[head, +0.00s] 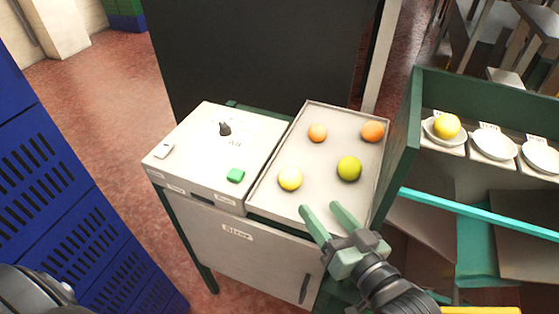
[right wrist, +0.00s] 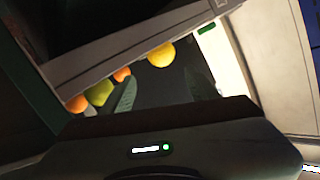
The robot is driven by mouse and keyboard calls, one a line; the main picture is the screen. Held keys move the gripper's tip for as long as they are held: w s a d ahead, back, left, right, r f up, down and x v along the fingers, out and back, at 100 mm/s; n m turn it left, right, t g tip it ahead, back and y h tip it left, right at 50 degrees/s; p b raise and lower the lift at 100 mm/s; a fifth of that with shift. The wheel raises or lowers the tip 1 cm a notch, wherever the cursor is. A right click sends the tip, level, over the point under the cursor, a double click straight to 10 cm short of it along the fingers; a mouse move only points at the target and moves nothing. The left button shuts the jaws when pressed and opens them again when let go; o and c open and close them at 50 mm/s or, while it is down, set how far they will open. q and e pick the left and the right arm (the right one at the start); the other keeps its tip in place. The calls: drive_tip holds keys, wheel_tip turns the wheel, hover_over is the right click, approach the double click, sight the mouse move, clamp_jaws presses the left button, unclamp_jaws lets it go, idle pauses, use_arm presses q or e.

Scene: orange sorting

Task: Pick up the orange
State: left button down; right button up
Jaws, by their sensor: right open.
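Two orange fruits lie in the shallow metal tray (head: 330,113): a smaller one (head: 317,132) at the back middle and a larger one (head: 372,131) at the back right. A yellow fruit (head: 290,178) and a yellow-green fruit (head: 349,168) lie nearer the front. My right gripper (head: 319,207) is open and empty, its green fingers over the tray's front edge, short of the fruits. In the right wrist view, an orange fruit (right wrist: 121,74) and the yellow fruit (right wrist: 161,54) show beyond the fingers. My left gripper is out of view.
A control panel (head: 205,150) with a knob and green button adjoins the tray on the left. A green-framed rack (head: 415,110) with white dishes, one holding a yellow fruit (head: 447,127), stands close on the right. Blue crates (head: 70,200) stand at far left.

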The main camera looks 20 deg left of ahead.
sight(297, 182)
drive_tip(key=shift+x, duration=1.2)
drive_tip(key=p+x, duration=0.1)
drive_tip(key=x, duration=0.3)
drive_tip(key=shift+r, duration=0.1)
drive_tip(key=shift+w+a+p, duration=0.3)
drive_tip(key=shift+w+a, duration=0.1)
drive_tip(key=shift+a, duration=0.1)
drive_tip(key=x, duration=0.3)
drive_tip(key=p+x, duration=0.1)
drive_tip(key=shift+a+f, duration=0.25)
drive_tip(key=shift+f, duration=0.15)
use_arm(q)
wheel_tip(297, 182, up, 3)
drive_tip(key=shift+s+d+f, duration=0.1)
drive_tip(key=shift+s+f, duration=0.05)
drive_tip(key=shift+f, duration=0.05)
use_arm(e)
drive_tip(key=shift+s+d, duration=0.1)
drive_tip(key=c, duration=1.2)
drive_tip(key=shift+r, duration=0.1)
